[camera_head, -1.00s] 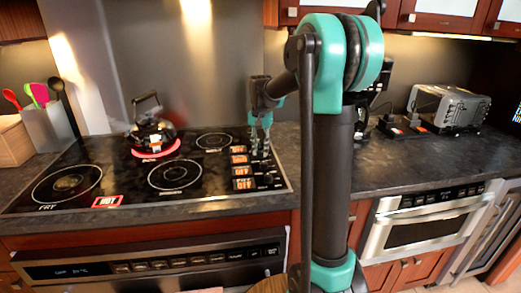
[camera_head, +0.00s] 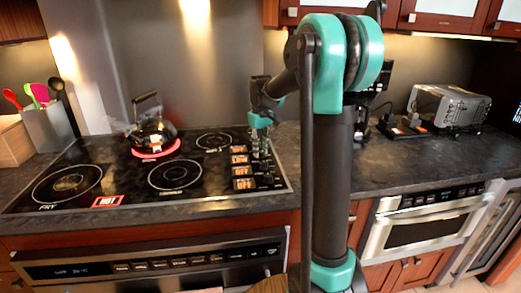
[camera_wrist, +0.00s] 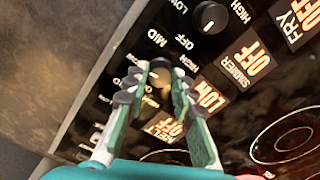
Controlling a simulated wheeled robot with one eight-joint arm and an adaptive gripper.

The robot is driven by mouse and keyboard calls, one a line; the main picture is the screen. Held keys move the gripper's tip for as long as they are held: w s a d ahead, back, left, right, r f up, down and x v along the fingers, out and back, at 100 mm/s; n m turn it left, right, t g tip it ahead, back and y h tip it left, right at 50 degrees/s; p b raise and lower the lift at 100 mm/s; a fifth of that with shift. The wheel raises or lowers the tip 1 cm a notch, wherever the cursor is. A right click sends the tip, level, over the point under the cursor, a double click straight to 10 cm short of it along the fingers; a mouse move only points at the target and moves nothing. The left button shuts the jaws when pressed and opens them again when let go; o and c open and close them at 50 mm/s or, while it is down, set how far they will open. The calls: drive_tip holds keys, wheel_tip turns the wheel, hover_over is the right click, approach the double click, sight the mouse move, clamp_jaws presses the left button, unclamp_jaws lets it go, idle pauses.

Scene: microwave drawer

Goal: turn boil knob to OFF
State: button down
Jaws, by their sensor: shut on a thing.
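My gripper (camera_wrist: 160,75) points down at the row of knobs on the cooktop's right side, and in the head view it shows above the control strip (camera_head: 260,148). Its fingers are shut on a dark knob (camera_wrist: 160,66), mostly hidden between the tips. The display beside this knob (camera_wrist: 208,98) reads LOW, and its name is covered by my finger. OFF, LOW, MID and HIGH marks surround the knobs. The simmer display (camera_wrist: 246,62) and fry display (camera_wrist: 296,22) read OFF. The melt display (camera_wrist: 166,128) is partly hidden.
Another black knob (camera_wrist: 211,17) with a white mark stands close by. A dark kettle (camera_head: 153,130) sits on a glowing red burner (camera_head: 156,151). A red HOT sign (camera_head: 107,201) shows at the cooktop's front. A toaster (camera_head: 448,105) stands on the right counter.

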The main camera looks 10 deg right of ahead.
drive_tip(key=n, duration=0.4)
drive_tip(key=shift+n, duration=0.3)
drive_tip(key=n, duration=0.3)
drive_tip(key=shift+n, duration=0.4)
drive_tip(key=n, duration=0.3)
drive_tip(key=shift+n, duration=2)
drive_tip(key=c, duration=1.3)
unclamp_jaws()
drive_tip(key=shift+o, duration=0.2)
wheel_tip(320, 180, up, 12)
